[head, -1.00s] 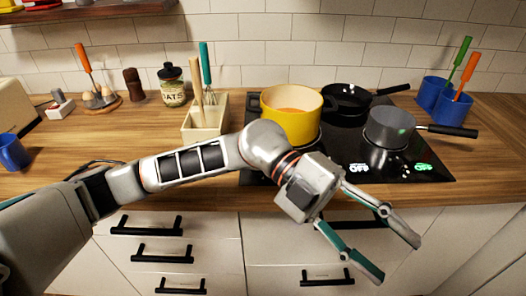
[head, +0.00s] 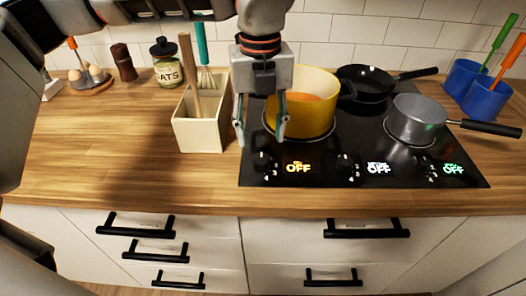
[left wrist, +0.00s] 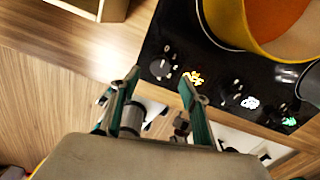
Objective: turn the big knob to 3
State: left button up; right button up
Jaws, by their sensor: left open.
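A black cooktop (head: 330,178) carries several dark knobs along its front edge. The left knob (head: 262,163) is beside a yellow-lit display (head: 298,167) reading OFF. The middle knob (head: 347,166) and right knob (head: 434,172) have white and green displays, also reading OFF. The small words above OFF are too small to read surely. My left gripper (head: 260,138) is open and points down, above and behind the left knob in the head view, in front of the yellow pot. In the left wrist view the left knob (left wrist: 161,68) shows just beyond the open fingertips (left wrist: 160,83). My right gripper is out of view.
The yellow pot (head: 318,120) stands close behind the gripper. A black pan (head: 365,86) and a grey saucepan (head: 415,118) stand on other burners. A cream utensil box (head: 198,135) is close on the left. The counter's front left is clear.

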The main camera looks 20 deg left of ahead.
aim_at(261, 158)
pick_arm(q)
notch_tip(261, 158, down, 7)
jog(key=shift+s+f, duration=0.1)
jog(key=shift+f, duration=0.05)
dwell(0.4)
jog(key=c, duration=1.1)
